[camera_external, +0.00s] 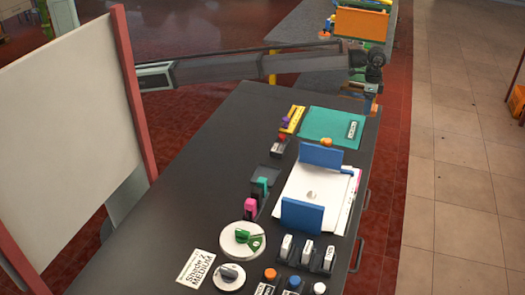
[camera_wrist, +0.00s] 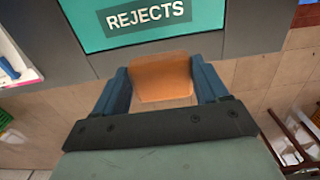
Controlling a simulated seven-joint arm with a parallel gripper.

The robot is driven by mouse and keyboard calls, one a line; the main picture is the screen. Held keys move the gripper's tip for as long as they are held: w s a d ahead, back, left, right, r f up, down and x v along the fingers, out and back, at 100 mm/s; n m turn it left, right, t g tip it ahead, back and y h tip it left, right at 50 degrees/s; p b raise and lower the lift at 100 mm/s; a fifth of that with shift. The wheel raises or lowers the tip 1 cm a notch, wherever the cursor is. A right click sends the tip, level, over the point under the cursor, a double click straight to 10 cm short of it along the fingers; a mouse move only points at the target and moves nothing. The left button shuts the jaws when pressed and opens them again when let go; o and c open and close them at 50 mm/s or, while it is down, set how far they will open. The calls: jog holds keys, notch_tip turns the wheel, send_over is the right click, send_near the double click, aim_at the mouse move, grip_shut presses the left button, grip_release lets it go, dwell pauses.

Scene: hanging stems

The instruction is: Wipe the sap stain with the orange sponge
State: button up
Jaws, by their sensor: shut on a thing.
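My gripper (camera_wrist: 162,88) has its two blue fingers shut on the orange sponge (camera_wrist: 163,74), which shows as an orange block between them in the wrist view. In the external view my gripper (camera_external: 366,97) is at the far right edge of the dark table, just beyond the teal mat (camera_external: 318,117); the sponge is too small to make out clearly there. A small pale round spot (camera_external: 312,195) lies on the white sheet (camera_external: 292,187) between two blue upright panels. I cannot tell if it is the sap stain.
The teal mat also shows in the wrist view (camera_wrist: 215,42) with a REJECTS label. Blue panels (camera_external: 321,156) (camera_external: 302,215) stand on the sheet. Dials (camera_external: 242,239), small colored blocks and a white card (camera_external: 195,268) are at the front. The table's left part is bare.

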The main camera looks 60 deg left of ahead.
jog(key=s+d+r+n, duration=0.1)
jog(key=s+d+r, duration=0.1)
jog(key=s+d, duration=1)
jog(key=s+d+r, duration=0.2)
jog(key=s+d, duration=1)
jog(key=s+a+f+m, duration=0.1)
jog(key=s+f, duration=0.1)
jog(key=s, duration=0.6)
jog(key=s+a+f, duration=0.1)
jog(key=s+f, duration=0.1)
jog(key=s, duration=0.6)
jog(key=shift+f, duration=3.65)
jog(key=shift+s+d+f, duration=0.3)
jog(key=shift+s+d, duration=0.15)
jog(key=shift+d, duration=0.05)
jog(key=shift+c, duration=0.4)
jog(key=shift+s+d, duration=0.95)
jog(key=shift+s, duration=0.05)
jog(key=w+a, duration=0.3)
notch_tip(320, 180, up, 8)
